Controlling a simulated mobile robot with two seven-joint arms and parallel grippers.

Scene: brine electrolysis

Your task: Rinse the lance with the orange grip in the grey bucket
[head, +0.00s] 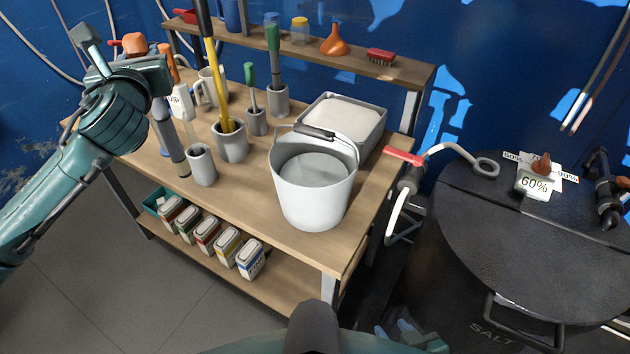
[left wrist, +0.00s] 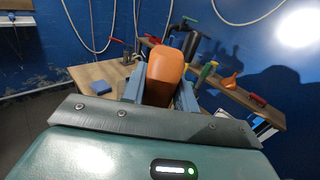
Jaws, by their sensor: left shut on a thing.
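My left gripper (head: 130,55) is at the upper left of the head view, above the left part of the workbench. It is shut on the orange grip (head: 134,42) of the lance, which also shows between the fingers in the left wrist view (left wrist: 165,73). A dark grey shaft (head: 170,137) slants down below the gripper, left of a small grey cup. I cannot tell whether its lower end touches the bench. The grey bucket (head: 305,200) stands upright near the bench's front right, well apart from the gripper, its handle raised. My right gripper is not in view.
The small grey cup (head: 202,167) and a larger holder with a yellow-handled tool (head: 230,145) stand between gripper and bucket. A white-filled bin (head: 345,113) is behind the bucket. A red-handled tap (head: 405,157) is at its right. Several boxes line the lower shelf.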

